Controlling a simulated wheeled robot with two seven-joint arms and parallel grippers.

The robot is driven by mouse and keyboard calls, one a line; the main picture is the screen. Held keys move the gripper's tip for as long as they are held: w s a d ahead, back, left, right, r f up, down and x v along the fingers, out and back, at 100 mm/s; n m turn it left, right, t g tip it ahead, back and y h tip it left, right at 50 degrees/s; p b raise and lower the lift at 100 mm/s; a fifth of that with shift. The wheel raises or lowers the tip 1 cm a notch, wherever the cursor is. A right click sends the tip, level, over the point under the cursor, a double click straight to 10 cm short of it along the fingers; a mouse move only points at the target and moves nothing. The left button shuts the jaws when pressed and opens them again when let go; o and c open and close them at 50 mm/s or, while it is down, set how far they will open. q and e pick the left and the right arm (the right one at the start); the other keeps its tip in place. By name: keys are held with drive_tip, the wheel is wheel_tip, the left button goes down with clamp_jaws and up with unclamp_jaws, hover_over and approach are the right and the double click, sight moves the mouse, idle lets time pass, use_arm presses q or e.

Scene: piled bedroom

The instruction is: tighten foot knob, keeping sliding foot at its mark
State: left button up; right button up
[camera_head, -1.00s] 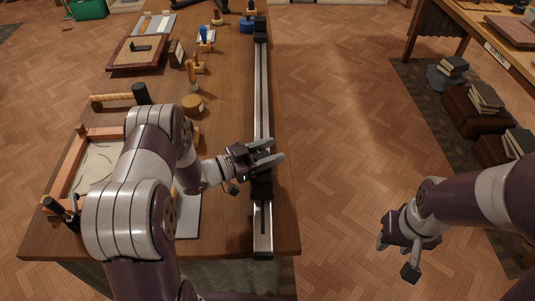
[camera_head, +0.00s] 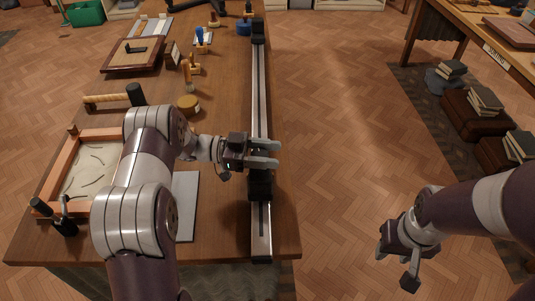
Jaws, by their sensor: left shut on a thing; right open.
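A long metal rail (camera_head: 260,105) lies along the right edge of the wooden table. A black sliding foot (camera_head: 262,186) sits on the rail toward its near end. My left gripper (camera_head: 264,154) is over the rail at the far side of this foot, its pale fingers pointing right, shut on a part of the foot. The fingers and wrist hide the gripped part, and I cannot make out the knob or the mark. My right gripper (camera_head: 396,268) hangs open and empty over the floor, right of the table.
A wooden sand tray (camera_head: 52,178) and a black-headed mallet (camera_head: 135,94) are on the table's left. A round tin (camera_head: 188,104) and several small tools stand left of the rail. Floor right of the rail is clear. Stacked books sit on dark boxes (camera_head: 478,112) farther right.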

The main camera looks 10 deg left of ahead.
use_arm(q)
drive_tip(key=shift+s, duration=0.1)
idle(0.3)
drive_tip(key=o, duration=1)
drive_tip(key=shift+d, duration=0.1)
drive_tip(key=shift+c, duration=0.2)
drive_tip(key=s+a+b, duration=0.1)
drive_tip(key=a+b, duration=0.1)
drive_tip(key=a, duration=1)
drive_tip(key=shift+a, duration=0.35)
